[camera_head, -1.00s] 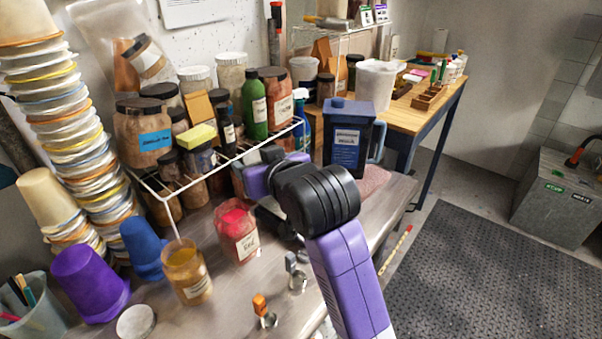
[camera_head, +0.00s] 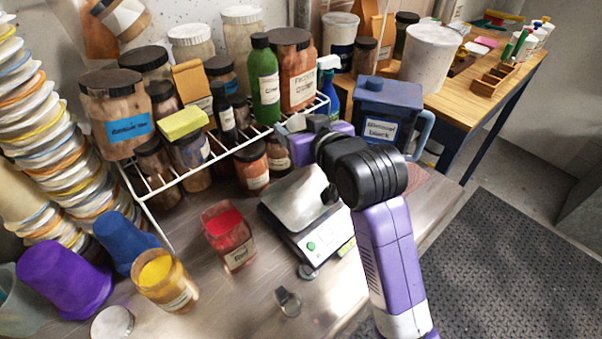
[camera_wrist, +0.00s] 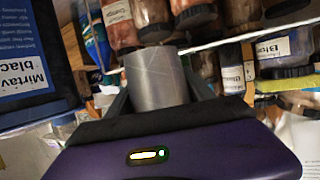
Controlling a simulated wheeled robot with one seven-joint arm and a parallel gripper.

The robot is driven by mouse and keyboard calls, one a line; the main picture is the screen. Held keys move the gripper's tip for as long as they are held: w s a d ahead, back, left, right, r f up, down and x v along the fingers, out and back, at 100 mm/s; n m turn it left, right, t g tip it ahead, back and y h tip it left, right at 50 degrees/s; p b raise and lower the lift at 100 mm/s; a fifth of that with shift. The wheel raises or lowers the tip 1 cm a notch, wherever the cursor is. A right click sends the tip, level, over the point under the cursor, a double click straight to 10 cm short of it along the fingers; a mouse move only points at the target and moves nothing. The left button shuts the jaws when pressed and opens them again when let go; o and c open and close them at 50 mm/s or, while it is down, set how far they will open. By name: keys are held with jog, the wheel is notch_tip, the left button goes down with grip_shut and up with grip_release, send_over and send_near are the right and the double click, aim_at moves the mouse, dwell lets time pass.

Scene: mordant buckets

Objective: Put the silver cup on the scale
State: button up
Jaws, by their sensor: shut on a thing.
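The silver cup (camera_wrist: 157,80) is a plain metal cylinder between the two dark fingers of my gripper (camera_wrist: 161,88) in the wrist view. My gripper is shut on it. In the head view, my gripper (camera_head: 300,128) is beyond the scale, at the rack's right end and higher than the scale; I cannot make out the cup clearly there. The scale (camera_head: 318,242) stands on the metal bench. Its steel plate (camera_head: 296,200) looks bare, with my black wrist joint covering part of its right side.
A jar with red contents (camera_head: 228,235) stands left of the scale, and a small metal item (camera_head: 288,302) lies in front. The wire rack (camera_head: 225,148) with several jars is behind. A blue jug (camera_head: 383,110) stands right of my gripper.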

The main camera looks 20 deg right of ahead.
notch_tip(320, 180, down, 14)
jog(key=shift+a+r+p, duration=0.1)
jog(key=shift+p, duration=0.2)
jog(key=o, duration=1.4)
jog(key=shift+c, duration=0.2)
jog(key=shift+s+r, duration=0.1)
jog(key=b+v, duration=0.1)
jog(key=v, duration=1.1)
